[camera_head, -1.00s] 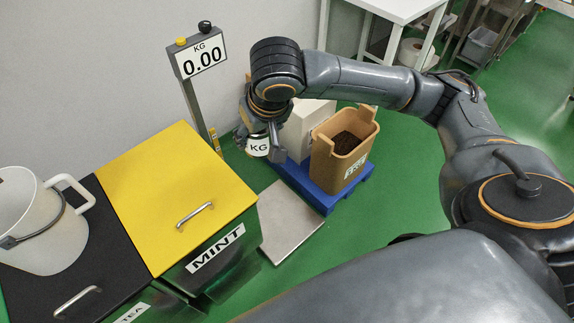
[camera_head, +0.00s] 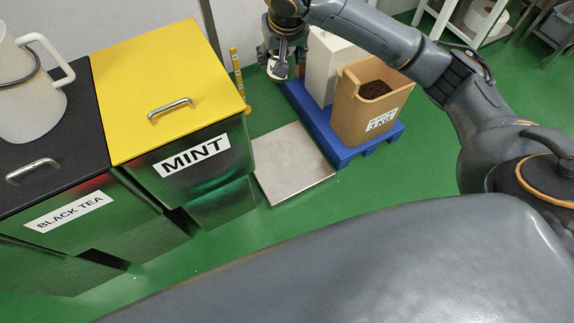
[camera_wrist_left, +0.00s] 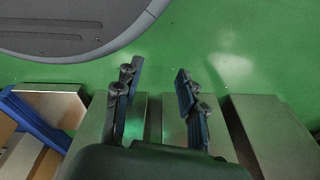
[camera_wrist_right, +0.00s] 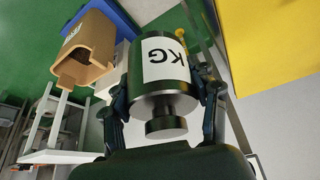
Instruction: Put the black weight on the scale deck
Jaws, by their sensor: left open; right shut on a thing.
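The black weight (camera_wrist_right: 160,75), a dark cylinder with a knob and a white KG label, is held between the fingers of my right gripper (camera_wrist_right: 165,98). In the head view my right gripper (camera_head: 279,62) is at the top centre, with only a little of the weight distinguishable. The scale deck (camera_head: 295,165) is a bare, flat metal plate low on the green floor. The right gripper is above and beyond the deck in the picture, not over its middle. My left gripper (camera_wrist_left: 158,85) is open and empty in the left wrist view.
A steel cabinet with a yellow lid (camera_head: 165,85) and MINT label stands left of the deck. A black-lidded cabinet (camera_head: 45,165) holds a white jug (camera_head: 30,90). A blue pallet (camera_head: 345,150) with a brown bin (camera_head: 350,115) and white box (camera_head: 325,75) stands right of the deck.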

